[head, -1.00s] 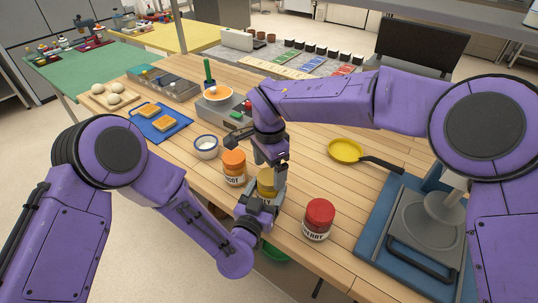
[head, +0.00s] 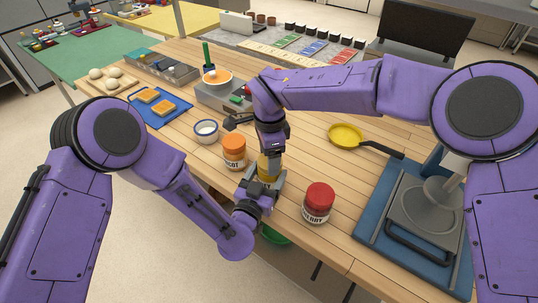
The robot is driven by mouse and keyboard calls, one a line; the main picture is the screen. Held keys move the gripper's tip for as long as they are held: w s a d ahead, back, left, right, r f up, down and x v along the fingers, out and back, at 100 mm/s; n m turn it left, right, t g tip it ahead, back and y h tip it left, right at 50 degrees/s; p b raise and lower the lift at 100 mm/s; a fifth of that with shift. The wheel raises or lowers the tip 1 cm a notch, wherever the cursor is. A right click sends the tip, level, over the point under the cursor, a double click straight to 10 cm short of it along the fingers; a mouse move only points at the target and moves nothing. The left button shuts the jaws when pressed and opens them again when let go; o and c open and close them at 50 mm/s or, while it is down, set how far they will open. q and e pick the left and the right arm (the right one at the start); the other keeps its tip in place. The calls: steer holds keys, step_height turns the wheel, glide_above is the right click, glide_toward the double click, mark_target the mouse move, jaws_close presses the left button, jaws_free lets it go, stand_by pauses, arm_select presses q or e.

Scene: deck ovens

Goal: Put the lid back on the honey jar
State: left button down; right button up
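The honey jar (head: 268,172), amber-yellow, stands upright near the table's front edge, between the orange-lidded jar and the red-lidded jar. My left gripper (head: 265,183) comes in from the front, with its grey fingers on both sides of the jar; it looks shut on it. My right gripper (head: 270,152) points down directly over the jar's top. It covers the top and the lid, so I cannot tell whether the lid is in its fingers or on the jar, nor whether its fingers are shut.
An orange-lidded jar (head: 235,152) stands close on the left, and a red-lidded jar (head: 318,203) on the right. The wood between pan and red-lidded jar is clear.

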arm_select(q)
steer(key=shift+f, duration=0.1)
arm_select(e)
steer(key=m, duration=2.1)
steer(key=shift+s, duration=0.1)
steer(key=m, duration=0.6)
steer(key=shift+f+m, duration=0.1)
steer(key=shift+m, duration=0.2)
steer(key=o, duration=1.2)
steer(key=shift+s, duration=0.1)
steer(key=shift+c, duration=0.2)
